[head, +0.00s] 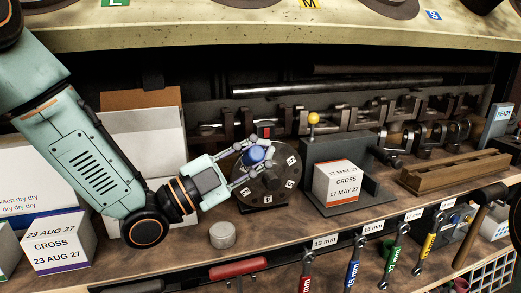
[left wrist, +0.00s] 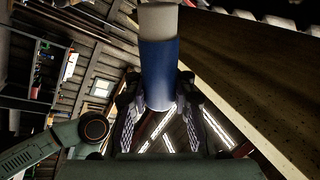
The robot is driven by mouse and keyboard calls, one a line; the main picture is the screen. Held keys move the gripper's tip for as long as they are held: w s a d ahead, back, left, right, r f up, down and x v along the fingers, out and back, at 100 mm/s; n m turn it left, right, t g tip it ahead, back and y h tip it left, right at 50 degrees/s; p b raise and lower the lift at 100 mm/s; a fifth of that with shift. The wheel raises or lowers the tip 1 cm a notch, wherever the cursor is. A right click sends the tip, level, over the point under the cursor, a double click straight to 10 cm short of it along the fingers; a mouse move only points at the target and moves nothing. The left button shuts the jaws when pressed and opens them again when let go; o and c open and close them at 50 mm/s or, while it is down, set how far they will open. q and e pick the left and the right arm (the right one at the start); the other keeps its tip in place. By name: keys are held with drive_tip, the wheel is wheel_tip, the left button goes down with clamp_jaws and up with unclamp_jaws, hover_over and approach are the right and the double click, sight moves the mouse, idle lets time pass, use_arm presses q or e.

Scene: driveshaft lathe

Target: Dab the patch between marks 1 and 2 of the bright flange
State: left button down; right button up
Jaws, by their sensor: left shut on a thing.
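My left gripper (head: 252,163) is shut on a blue cylinder with a pale end, the dabber (head: 257,154). In the left wrist view the dabber (left wrist: 158,70) stands between the two fingers, its pale end away from the palm. In the head view the gripper and dabber are in front of a dark round flange (head: 268,181) on the bench, covering its upper left part. Several small white marks sit around its face; I cannot read them surely. The flange looks dark grey, not bright. I cannot tell whether the dabber touches it. My right gripper is not in view.
A grey bracket (head: 376,190) with a white CROSS box (head: 338,182) stands right of the flange. A small pale cylinder (head: 222,235) stands on the bench (head: 185,252) below the gripper. White boxes stand at left. Metal shafts lie behind, and tools hang along the front edge.

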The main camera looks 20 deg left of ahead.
use_arm(q)
drive_tip(key=s+d, duration=0.1)
drive_tip(key=s, duration=0.1)
drive_tip(key=s+d+b, duration=0.1)
drive_tip(key=s+d, duration=0.1)
drive_tip(key=shift+s, duration=0.25)
drive_tip(key=shift+d, duration=0.1)
drive_tip(key=shift+s+d+p, duration=0.2)
drive_tip(key=shift+s+d, duration=0.2)
drive_tip(key=shift+s, duration=0.25)
drive_tip(key=shift+s+d+p, duration=0.2)
drive_tip(key=shift+s+d, duration=0.15)
drive_tip(key=shift+s, duration=0.25)
